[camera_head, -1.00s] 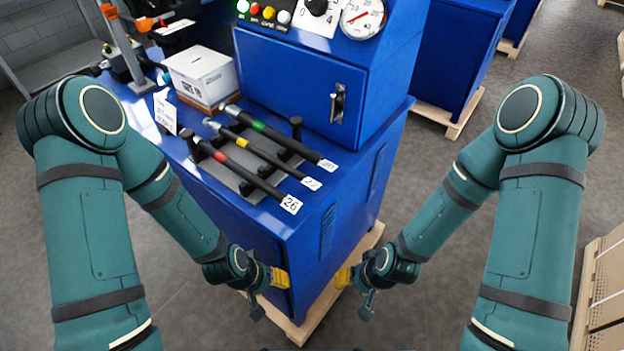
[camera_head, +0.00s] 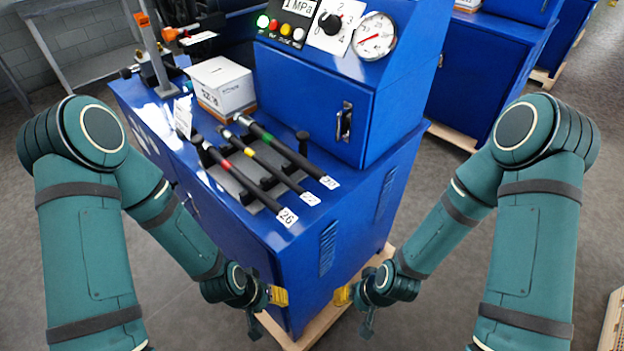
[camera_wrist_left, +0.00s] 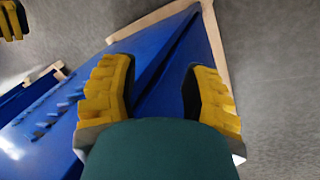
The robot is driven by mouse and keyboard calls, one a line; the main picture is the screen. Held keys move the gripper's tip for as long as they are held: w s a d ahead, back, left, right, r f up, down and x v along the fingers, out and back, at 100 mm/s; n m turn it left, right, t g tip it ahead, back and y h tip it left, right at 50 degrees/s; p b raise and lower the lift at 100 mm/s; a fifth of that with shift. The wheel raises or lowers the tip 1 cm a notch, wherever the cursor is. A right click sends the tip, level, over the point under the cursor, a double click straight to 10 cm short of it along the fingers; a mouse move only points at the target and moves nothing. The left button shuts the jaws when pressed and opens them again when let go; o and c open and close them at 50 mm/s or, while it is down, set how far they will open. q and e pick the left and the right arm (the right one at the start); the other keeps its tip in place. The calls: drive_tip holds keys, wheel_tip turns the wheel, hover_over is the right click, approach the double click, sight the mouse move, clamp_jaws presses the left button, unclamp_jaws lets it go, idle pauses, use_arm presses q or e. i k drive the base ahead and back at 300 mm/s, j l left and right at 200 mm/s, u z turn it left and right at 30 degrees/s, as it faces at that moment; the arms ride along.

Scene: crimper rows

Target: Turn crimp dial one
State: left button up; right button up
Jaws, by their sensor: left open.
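The crimp dial (camera_head: 331,23) is a black knob on a white numbered plate on the blue crimper's sloped panel, at the top of the head view. My left gripper (camera_head: 279,296) is low in front of the blue cabinet, well below the dial. In the left wrist view its two yellow fingers (camera_wrist_left: 156,90) are apart with nothing between them. My right gripper (camera_head: 343,295) is low at the cabinet's right side, away from the dial; its fingers are too small to judge.
A pressure gauge (camera_head: 374,36) sits right of the dial, and several coloured buttons (camera_head: 280,27) sit left. Hoses with number tags (camera_head: 288,217) lie on the bench top. A white box (camera_head: 222,87) stands behind them. The cabinet rests on a wooden pallet (camera_head: 327,308).

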sight(330, 25)
drive_tip(key=k+j, duration=0.1)
drive_tip(key=j, duration=0.2)
drive_tip(key=k+j, duration=0.15)
drive_tip(key=j, duration=0.2)
drive_tip(key=k+j, duration=0.1)
drive_tip(key=j, duration=0.2)
drive_tip(key=i+j, duration=0.1)
drive_tip(key=j, duration=0.2)
drive_tip(key=i+j, duration=0.1)
drive_tip(key=j, duration=0.2)
drive_tip(key=i+j, duration=0.1)
drive_tip(key=j, duration=0.15)
